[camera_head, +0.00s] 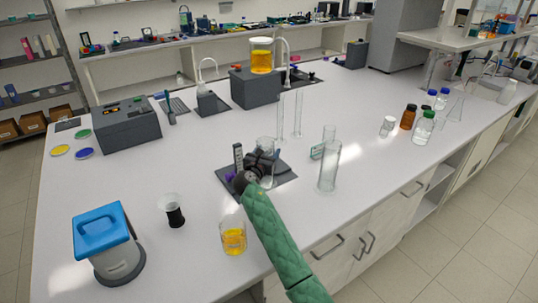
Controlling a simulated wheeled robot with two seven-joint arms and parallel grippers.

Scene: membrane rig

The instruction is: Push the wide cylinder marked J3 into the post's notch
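A dark mat (284,177) lies mid-bench with a small grey upright post (238,156) at its left side. A clear glass cylinder (266,143) stands there, just right of the post, its lower part hidden by my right gripper (262,160). The gripper is dark, at the end of my green-sleeved arm, and overlaps the cylinder in the picture. I cannot tell whether it touches the cylinder or how its fingers stand. A wider clear cylinder (328,170) stands to the right. No J3 mark is readable, and the notch cannot be made out. My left gripper is not in view.
A beaker of yellow liquid (233,237) stands left of my forearm. A black-and-clear funnel-like item (173,212) and a blue-topped device (104,240) are further left. Thin glass tubes (298,115) stand behind the mat. Brown and clear bottles (424,126) stand at right.

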